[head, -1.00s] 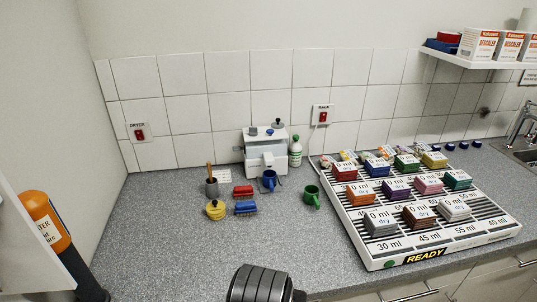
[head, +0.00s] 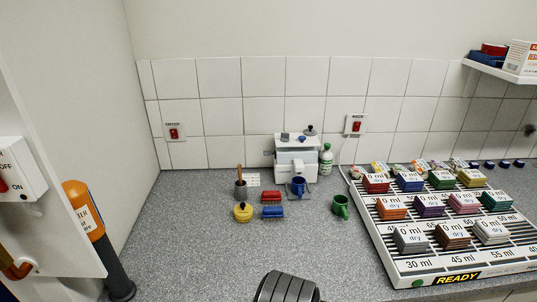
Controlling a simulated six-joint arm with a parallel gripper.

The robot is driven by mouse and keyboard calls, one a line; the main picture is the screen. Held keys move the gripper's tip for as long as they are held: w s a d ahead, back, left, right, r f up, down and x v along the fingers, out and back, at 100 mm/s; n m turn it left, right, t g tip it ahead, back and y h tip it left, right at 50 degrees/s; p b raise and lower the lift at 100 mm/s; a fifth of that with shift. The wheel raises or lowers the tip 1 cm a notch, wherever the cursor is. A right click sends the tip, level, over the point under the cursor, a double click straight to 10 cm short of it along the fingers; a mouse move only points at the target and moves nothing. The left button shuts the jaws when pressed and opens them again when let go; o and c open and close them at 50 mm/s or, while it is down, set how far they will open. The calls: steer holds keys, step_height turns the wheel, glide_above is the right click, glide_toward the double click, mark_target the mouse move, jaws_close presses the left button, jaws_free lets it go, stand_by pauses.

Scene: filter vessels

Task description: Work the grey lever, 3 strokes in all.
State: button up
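I cannot make out a grey lever for certain in the head view. Small grey parts (head: 285,137) sit on top of the white machine (head: 296,157) at the back wall, and a small grey piece (head: 268,153) sticks out at its left side; either is too small to identify. My gripper's fingers are not in view. Only a dark grey ribbed part of my arm shows at the bottom edge, well in front of the machine and apart from it.
A blue mug (head: 298,187), green mug (head: 340,206), yellow pot (head: 243,212), red block (head: 271,197) and blue block (head: 271,212) stand before the machine. A white slatted rack (head: 408,268) fills the right. An orange-black cylinder (head: 83,208) stands left. The front-left counter is clear.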

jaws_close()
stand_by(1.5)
